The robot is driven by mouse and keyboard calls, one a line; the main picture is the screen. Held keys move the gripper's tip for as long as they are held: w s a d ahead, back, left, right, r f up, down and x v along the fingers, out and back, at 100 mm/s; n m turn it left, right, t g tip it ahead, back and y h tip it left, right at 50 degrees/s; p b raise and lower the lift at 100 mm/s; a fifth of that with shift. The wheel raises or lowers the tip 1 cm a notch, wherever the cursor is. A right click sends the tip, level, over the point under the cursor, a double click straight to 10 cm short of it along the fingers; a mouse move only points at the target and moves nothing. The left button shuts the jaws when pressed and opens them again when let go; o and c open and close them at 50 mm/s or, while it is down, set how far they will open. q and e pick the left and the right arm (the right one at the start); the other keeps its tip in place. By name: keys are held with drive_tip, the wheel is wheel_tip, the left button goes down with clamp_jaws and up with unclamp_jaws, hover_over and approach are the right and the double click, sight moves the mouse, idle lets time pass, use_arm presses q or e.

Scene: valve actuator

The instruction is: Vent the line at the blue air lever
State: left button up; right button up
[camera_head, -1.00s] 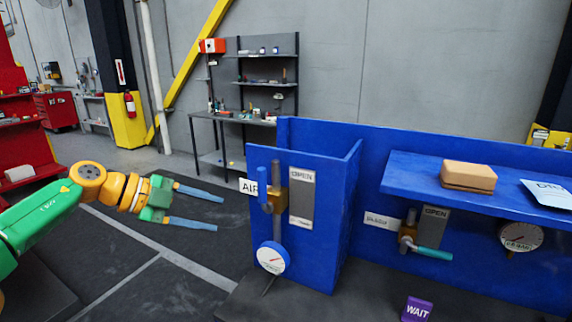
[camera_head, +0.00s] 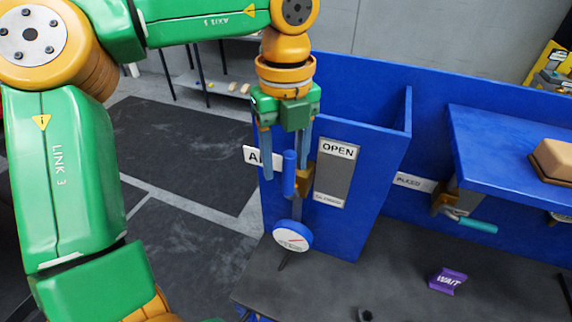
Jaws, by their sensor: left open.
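The blue air lever (camera_head: 289,174) stands upright on a brass valve body (camera_head: 305,180) at the front of a blue panel. A partly hidden white AIR label (camera_head: 252,156) is to its left and an OPEN plate (camera_head: 337,172) to its right. A round white gauge with a blue rim (camera_head: 292,236) sits below. My left gripper (camera_head: 285,172) is open and points down, one finger left of the lever and one near its upper right. I cannot tell whether the fingers touch the lever. My right gripper is out of view.
A second valve with a teal lever (camera_head: 478,226) is on the blue panel at right, under a blue shelf (camera_head: 510,150) holding a tan block (camera_head: 556,160). A purple WAIT sign (camera_head: 447,281) stands on the dark bench top (camera_head: 390,270), which is largely clear.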

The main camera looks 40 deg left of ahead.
sight(287, 176)
use_arm(q)
drive_tip(key=f, duration=0.2)
drive_tip(key=d+f, duration=0.1)
drive_tip(key=shift+s+d+p, duration=0.1)
drive_tip(key=shift+s+p, duration=0.25)
drive_tip(key=shift+w+a+f, duration=0.35)
drive_tip(key=shift+a, duration=0.1)
drive_tip(key=shift+c, duration=0.7)
clamp_jaws()
